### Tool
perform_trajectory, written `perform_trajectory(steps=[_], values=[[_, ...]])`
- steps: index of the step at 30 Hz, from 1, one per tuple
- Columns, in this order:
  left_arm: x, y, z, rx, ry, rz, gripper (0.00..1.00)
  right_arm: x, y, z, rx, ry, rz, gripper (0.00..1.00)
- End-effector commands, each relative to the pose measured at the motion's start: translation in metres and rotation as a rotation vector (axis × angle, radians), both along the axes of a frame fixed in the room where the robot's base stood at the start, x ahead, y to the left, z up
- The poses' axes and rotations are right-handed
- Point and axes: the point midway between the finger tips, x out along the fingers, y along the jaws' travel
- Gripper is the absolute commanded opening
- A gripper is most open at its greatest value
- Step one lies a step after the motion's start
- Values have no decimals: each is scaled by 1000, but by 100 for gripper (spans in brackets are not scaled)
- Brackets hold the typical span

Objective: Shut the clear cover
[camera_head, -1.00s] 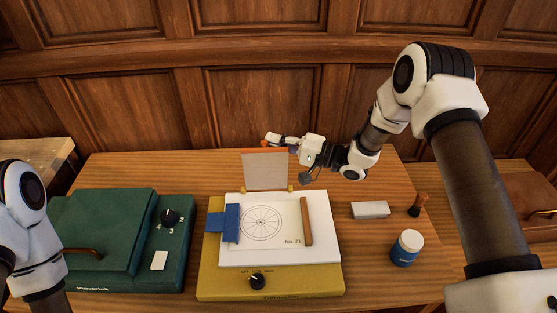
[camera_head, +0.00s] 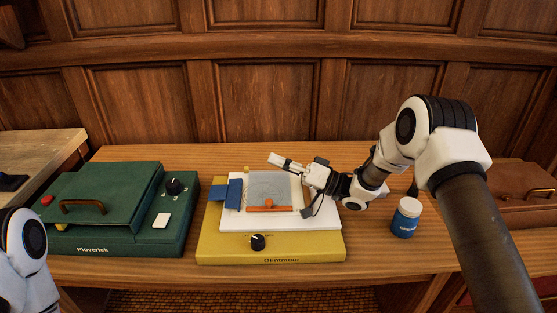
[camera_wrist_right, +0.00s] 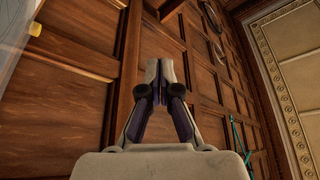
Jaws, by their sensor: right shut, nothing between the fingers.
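My right gripper (camera_head: 274,159) is shut and empty, above and behind the cover's back edge, pointing left. In the right wrist view its fingertips (camera_wrist_right: 165,66) meet with nothing between them. A strip of what looks like the cover or board edge shows at the far left there. My left gripper is out of view.
A blue block (camera_head: 234,193) sits at the sheet's left edge and a black knob (camera_head: 257,242) on the board's front. A green case (camera_head: 100,205) stands left. A blue jar with a white lid (camera_head: 406,217) stands right, near my right arm.

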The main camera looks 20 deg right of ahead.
Motion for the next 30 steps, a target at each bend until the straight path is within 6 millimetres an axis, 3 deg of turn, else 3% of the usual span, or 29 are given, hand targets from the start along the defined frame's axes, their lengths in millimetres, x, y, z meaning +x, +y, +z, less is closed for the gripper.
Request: perform_trajectory(steps=[12, 30], values=[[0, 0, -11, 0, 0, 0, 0, -7, 2, -23, 1, 2, 0, 0], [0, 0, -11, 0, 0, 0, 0, -8, 2, -19, 1, 1, 0, 0]])
